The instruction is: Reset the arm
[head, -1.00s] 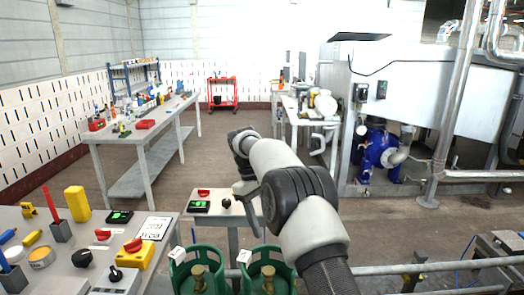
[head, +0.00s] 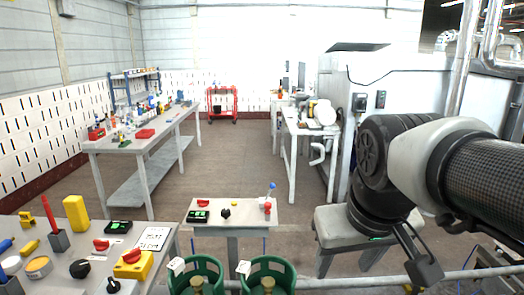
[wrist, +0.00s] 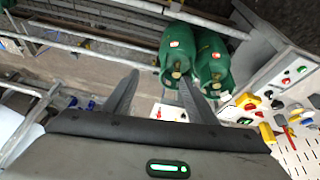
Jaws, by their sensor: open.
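My arm (head: 400,180) is folded into the right side of the head view, with its thick dark joint and pale shell in front of the white machine. My gripper (head: 422,268) hangs low at the right in the head view, pointing down near the railing. In the wrist view my gripper (wrist: 157,84) has its two dark fingers apart, with nothing between them. Two green gas cylinders (head: 196,272) (head: 266,276) stand at the bottom middle of the head view. They also show beyond the fingers in the wrist view (wrist: 178,45) (wrist: 211,60).
A small control table (head: 232,213) stands behind the cylinders. A control bench (head: 50,230) with buttons and tools is at the left. A metal railing (head: 340,283) crosses the lower right. The middle floor is open.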

